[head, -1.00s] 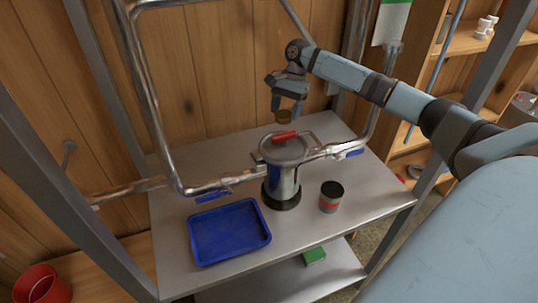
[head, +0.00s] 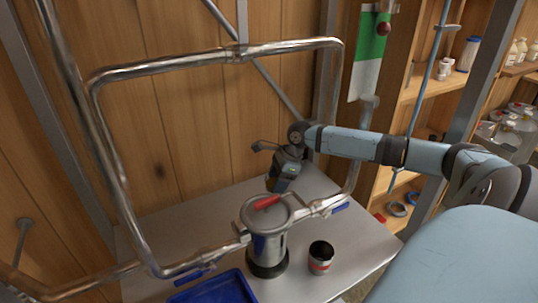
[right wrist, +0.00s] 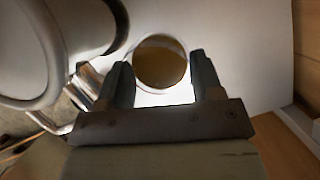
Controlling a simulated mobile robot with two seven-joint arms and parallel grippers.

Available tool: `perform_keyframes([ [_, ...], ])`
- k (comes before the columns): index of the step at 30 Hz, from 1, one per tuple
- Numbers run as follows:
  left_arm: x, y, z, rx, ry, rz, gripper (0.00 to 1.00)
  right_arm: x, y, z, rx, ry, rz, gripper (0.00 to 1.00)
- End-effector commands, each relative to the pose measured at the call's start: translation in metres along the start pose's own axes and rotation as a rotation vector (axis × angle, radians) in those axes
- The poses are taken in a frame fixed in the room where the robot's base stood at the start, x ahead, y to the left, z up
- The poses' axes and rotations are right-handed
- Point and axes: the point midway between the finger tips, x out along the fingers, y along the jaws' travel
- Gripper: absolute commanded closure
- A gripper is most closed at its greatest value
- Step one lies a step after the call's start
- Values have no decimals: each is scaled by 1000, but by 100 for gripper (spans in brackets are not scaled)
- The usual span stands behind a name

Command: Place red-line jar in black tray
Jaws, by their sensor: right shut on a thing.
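The red-line jar (head: 320,258), a small grey jar with a red band and dark top, stands upright on the metal table, right of the steel pot. My right gripper (head: 283,180) is behind the pot, apart from this jar. It is shut on a small round brown thing, seen end-on with a pale rim between the fingers in the right wrist view (right wrist: 161,62). In the head view that thing is mostly hidden. No black tray shows; a blue tray (head: 215,290) lies at the front left, cut off by the lower edge. My left gripper is not in view.
The steel pot (head: 267,245) with a red-handled lid (head: 267,202) stands mid-table. Bent metal pipes (head: 235,52) with blue-handled valves rise around it. Wooden shelves with jars (head: 470,53) stand at the right.

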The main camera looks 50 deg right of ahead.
Motion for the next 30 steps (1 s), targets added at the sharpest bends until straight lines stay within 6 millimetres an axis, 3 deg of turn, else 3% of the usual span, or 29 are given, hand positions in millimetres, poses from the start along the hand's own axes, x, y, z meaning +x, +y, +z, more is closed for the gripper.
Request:
perform_keyframes([
  [6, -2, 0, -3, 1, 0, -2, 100, 54, 1, -22, 2, 0, 4, 71],
  [12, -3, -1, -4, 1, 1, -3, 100, 93, 0, -39, 1, 0, 2, 71],
  [30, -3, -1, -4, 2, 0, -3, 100, 148, 0, -62, -1, 0, 2, 71],
])
